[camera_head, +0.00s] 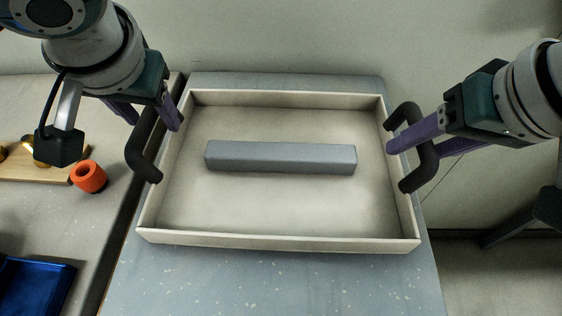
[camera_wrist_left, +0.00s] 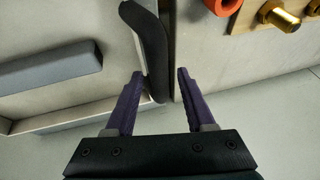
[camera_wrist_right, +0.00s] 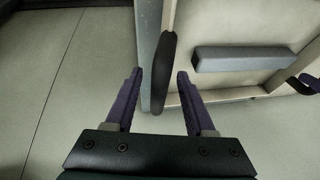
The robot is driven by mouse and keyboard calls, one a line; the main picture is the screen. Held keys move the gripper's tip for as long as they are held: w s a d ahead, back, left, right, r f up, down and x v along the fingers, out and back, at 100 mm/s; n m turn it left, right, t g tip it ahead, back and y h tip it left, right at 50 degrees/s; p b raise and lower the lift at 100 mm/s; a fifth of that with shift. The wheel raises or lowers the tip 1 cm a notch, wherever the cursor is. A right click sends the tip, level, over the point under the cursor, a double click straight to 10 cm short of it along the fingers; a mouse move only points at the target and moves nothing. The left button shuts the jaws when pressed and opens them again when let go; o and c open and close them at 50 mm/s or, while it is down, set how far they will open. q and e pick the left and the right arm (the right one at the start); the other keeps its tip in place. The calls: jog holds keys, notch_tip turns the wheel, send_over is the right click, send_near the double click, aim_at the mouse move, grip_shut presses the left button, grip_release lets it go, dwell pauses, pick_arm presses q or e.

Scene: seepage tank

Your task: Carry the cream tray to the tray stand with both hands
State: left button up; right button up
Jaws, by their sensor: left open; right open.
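The cream tray (camera_head: 290,238) rests level on a blue-grey speckled top. A long grey bar (camera_head: 280,158) lies inside it. The tray has a black left handle (camera_head: 142,160) and a black right handle (camera_head: 422,172). My left gripper (camera_head: 150,116) is open, with its fingers on either side of the left handle; that handle shows between them in the left wrist view (camera_wrist_left: 150,45). My right gripper (camera_head: 410,151) is open, with its fingers on either side of the right handle, also seen in the right wrist view (camera_wrist_right: 163,72). I cannot tell which surface is the tray stand.
On the left, a grey counter (camera_head: 105,218) holds a wooden board (camera_head: 40,172) with brass parts, an orange ring-like piece (camera_head: 89,176) and a blue bin (camera_head: 35,285). The speckled top (camera_head: 285,290) is clear in front of the tray. Floor (camera_head: 495,265) shows on the right.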

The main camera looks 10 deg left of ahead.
jog(key=shift+r, duration=0.15)
pick_arm(q)
jog(key=v, duration=1.2)
pick_arm(e)
jog(key=v, duration=1.2)
jog(key=shift+d, duration=0.1)
pick_arm(q)
jog(key=s+d+m+h+p, duration=0.3)
jog(key=s+d+h+p, duration=0.1)
jog(key=s+d+p, duration=0.25)
jog(key=s+a+y+p, duration=0.1)
jog(key=s+a+p, duration=0.4)
jog(key=s+a, duration=0.3)
pick_arm(e)
jog(key=s+d+n+h, duration=0.1)
jog(key=s+d+h, duration=0.15)
jog(key=s, duration=1.25)
pick_arm(q)
notch_tip(320, 180, up, 38)
jog(key=d+p, duration=0.1)
jog(key=p, duration=3.6)
jog(key=shift+s+d+g, duration=0.25)
jog(key=shift+s+g, duration=0.05)
pick_arm(e)
notch_tip(320, 180, up, 38)
jog(key=shift+d+r+g, duration=0.15)
jog(key=shift+d+g, duration=0.15)
jog(key=shift+g, duration=0.1)
